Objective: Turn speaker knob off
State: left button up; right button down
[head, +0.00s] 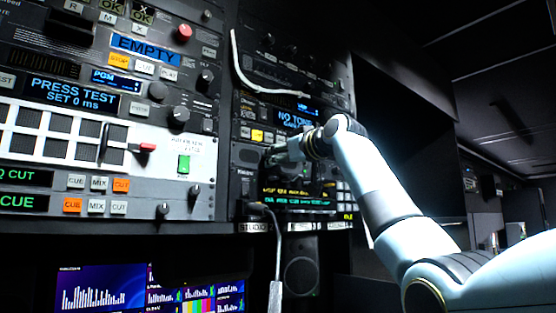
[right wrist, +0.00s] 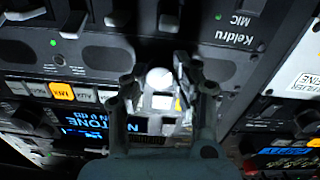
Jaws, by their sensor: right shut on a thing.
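My right gripper (head: 273,156) reaches the right-hand equipment rack in the head view, below the blue "NO TONE" display (head: 296,120). In the right wrist view my right gripper (right wrist: 158,80) has its two fingers on either side of a pale, round-topped knob (right wrist: 160,77), and it is shut on it. The knob stands out from the dark panel. In the head view the gripper hides the knob. I cannot read a label that names it as the speaker knob. My left gripper is in neither view.
A large control panel (head: 180,155) with knobs, buttons and a red-tipped lever fills the left. A white cable (head: 240,75) hangs across the rack. A plugged cable (head: 277,245) hangs below, beside a round speaker (head: 301,275). Monitors (head: 100,288) glow at lower left.

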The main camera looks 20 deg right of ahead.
jog(key=shift+w+f+n, duration=0.1)
jog(key=shift+f+n, duration=0.25)
jog(key=shift+n, duration=0.15)
jog(key=c, duration=1.4)
grip_release()
jog(key=o, duration=0.4)
jog(key=shift+r, duration=0.2)
jog(key=v, duration=1.2)
